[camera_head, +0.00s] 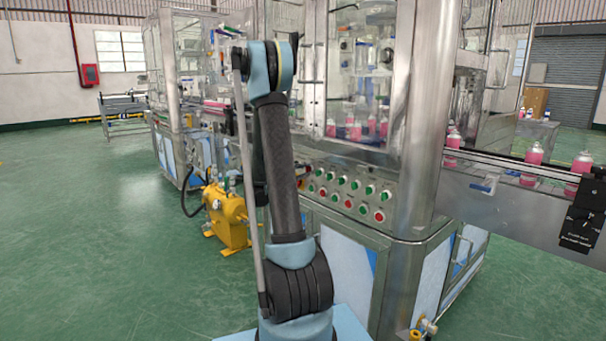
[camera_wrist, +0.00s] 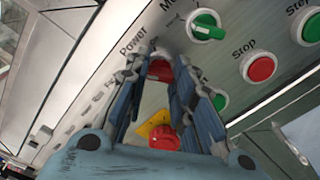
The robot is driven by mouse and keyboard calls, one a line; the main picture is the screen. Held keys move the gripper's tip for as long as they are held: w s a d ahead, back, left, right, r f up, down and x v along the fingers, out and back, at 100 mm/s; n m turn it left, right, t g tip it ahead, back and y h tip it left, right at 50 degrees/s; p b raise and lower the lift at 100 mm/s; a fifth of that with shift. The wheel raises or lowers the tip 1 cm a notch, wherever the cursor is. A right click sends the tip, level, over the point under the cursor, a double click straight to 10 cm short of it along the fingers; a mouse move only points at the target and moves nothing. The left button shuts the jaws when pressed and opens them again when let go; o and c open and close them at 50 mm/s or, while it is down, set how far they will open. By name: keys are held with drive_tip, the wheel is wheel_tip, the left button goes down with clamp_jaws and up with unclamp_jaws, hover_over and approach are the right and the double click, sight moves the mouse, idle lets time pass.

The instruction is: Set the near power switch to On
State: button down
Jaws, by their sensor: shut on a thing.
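The control panel (camera_head: 340,205) is on the front of the steel machine. In the wrist view, the panel (camera_wrist: 272,22) has a printed "Power" label near a red round power switch (camera_wrist: 160,70). My gripper (camera_wrist: 161,60) is at this switch, with its two fingers on either side of it, closed on it. The fingers hide part of the switch, so I cannot tell which way it points. In the head view my arm hides the gripper and this switch.
A red button on a yellow plate (camera_wrist: 162,136) sits between my fingers, close to my palm. A green knob (camera_wrist: 206,25) and a red Stop button (camera_wrist: 258,67) are to the right. A conveyor with pink bottles (camera_head: 534,153) runs at the right. A yellow pump (camera_head: 229,214) stands left.

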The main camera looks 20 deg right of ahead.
drive_tip(key=shift+m, duration=0.4)
drive_tip(key=m, duration=0.5)
drive_tip(key=shift+s+f+m, duration=0.1)
drive_tip(key=shift+m, duration=0.2)
drive_tip(key=m, duration=0.5)
drive_tip(key=shift+m, duration=0.4)
drive_tip(key=c, duration=1.4)
unclamp_jaws()
drive_tip(key=shift+f, duration=0.1)
drive_tip(key=shift+o, duration=0.2)
